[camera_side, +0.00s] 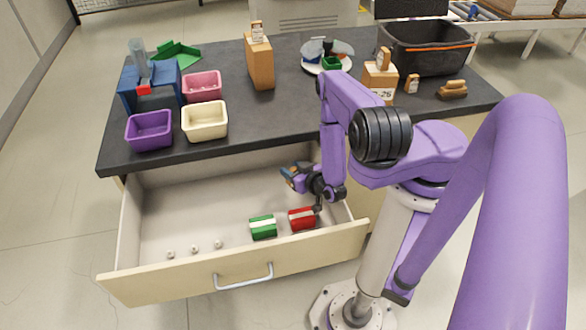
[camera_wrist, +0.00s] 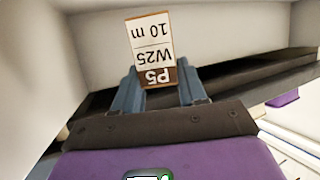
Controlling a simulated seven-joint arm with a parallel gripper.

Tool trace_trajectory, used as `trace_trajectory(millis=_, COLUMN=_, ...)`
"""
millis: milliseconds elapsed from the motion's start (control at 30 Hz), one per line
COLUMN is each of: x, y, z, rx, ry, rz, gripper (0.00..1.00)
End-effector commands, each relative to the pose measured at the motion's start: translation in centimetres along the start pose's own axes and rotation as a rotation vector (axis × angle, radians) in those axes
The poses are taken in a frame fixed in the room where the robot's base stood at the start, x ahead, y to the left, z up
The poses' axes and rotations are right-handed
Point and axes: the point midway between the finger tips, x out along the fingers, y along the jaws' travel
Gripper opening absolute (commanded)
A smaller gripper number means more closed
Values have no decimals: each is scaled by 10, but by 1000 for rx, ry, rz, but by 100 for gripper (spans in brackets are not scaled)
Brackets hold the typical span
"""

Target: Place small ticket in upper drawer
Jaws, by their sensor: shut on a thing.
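A small ticket (camera_wrist: 150,45), white with a brown lower band and printed "P5", "W25" and "10 m", is held between the blue fingers of my gripper (camera_wrist: 158,88) in the wrist view. In the side view my gripper (camera_side: 290,176) is over the right back part of the open drawer (camera_side: 205,205), below the tabletop's front edge. The ticket is too small to make out clearly there. The drawer is pulled out under the dark tabletop. I cannot tell whether the ticket touches the drawer.
Inside the drawer are a green-and-white roll (camera_side: 263,227), a red-and-white roll (camera_side: 302,218) and several small white pieces (camera_side: 194,247). The left and middle drawer floor is mostly clear. On the dark tabletop (camera_side: 235,135) stand purple (camera_side: 150,131), cream (camera_side: 205,121) and pink (camera_side: 202,86) bins.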

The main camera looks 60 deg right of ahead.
Motion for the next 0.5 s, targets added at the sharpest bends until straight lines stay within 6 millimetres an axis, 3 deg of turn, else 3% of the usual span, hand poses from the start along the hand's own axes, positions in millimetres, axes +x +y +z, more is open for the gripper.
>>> trace_trajectory(millis=233, x=1, y=0, z=4, rx=0, ry=0, rz=0, gripper=13)
trace_trajectory(millis=267, x=1, y=0, z=4, rx=0, ry=-1, rz=0, gripper=51)
trace_trajectory(millis=300, x=1, y=0, z=4, rx=0, ry=-1, rz=0, gripper=64)
trace_trajectory(millis=500, x=1, y=0, z=4, rx=0, ry=-1, rz=0, gripper=67)
